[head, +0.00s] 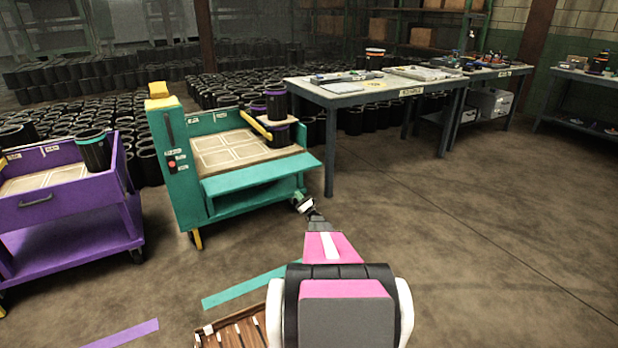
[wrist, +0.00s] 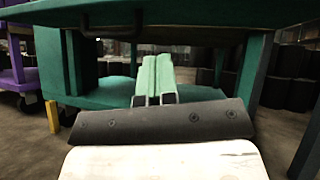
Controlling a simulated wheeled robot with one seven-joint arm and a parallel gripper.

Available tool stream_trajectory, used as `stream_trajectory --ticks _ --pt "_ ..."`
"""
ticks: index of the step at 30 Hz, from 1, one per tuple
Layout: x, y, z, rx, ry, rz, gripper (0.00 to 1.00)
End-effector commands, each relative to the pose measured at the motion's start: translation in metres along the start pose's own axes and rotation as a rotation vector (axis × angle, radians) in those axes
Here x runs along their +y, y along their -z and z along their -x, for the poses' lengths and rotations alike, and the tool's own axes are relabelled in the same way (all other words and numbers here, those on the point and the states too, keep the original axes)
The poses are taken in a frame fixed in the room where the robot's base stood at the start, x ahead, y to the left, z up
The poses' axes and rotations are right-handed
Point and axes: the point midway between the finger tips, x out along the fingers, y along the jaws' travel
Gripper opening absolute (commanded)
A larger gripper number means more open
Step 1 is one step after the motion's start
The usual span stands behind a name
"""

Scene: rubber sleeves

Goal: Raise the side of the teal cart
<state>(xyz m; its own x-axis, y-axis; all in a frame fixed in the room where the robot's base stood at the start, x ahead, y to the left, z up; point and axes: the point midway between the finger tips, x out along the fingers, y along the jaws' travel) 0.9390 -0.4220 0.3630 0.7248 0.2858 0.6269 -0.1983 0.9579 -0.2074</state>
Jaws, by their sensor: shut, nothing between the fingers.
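The teal cart (head: 180,190) stands left of centre in the head view. Its side (head: 262,178) is folded down and juts outward as a sloping flap. In the wrist view the underside of the side (wrist: 215,15) spans the top, with a dark handle (wrist: 112,22) at upper left. My gripper (head: 304,203) is at the cart's near right corner, low by the flap's right end. In the wrist view my gripper's pale green fingers (wrist: 157,70) are together, empty, and point under the flap. Whether they touch the cart cannot be told.
A purple cart (head: 75,205) with its side upright stands at left. Black sleeves with purple bands (head: 275,103) stand on the teal cart beside a yellow bar (head: 255,124). A grey table (head: 345,95) stands behind right. Floor is clear at right; a wooden tray (head: 232,332) lies in front.

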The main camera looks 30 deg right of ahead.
Motion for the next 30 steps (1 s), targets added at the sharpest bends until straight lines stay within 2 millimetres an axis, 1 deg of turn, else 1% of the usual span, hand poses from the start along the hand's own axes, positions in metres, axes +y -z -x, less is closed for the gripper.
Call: stream_trajectory --ticks 1,3,4,6,7,9,11,14,28,29,30 --pt "-0.029 0.018 0.016 -0.025 0.070 -0.009 0.00" --pt "-0.055 0.026 0.033 -0.057 0.150 -0.021 0.00" --pt "-0.064 0.029 0.040 -0.068 0.178 -0.025 0.00" --pt "-0.079 0.033 0.052 -0.088 0.226 -0.031 0.00" --pt "-0.083 0.034 0.055 -0.094 0.241 -0.032 0.00" --pt "-0.090 0.035 0.059 -0.104 0.262 -0.034 0.00" --pt "-0.092 0.034 0.057 -0.107 0.268 -0.035 0.00" --pt "-0.095 0.032 0.046 -0.109 0.268 -0.035 0.00" --pt "-0.117 0.024 -0.035 -0.108 0.267 -0.035 0.00" --pt "-0.118 0.022 -0.040 -0.108 0.267 -0.035 0.00" --pt "-0.118 0.013 -0.042 -0.108 0.267 -0.034 0.00"
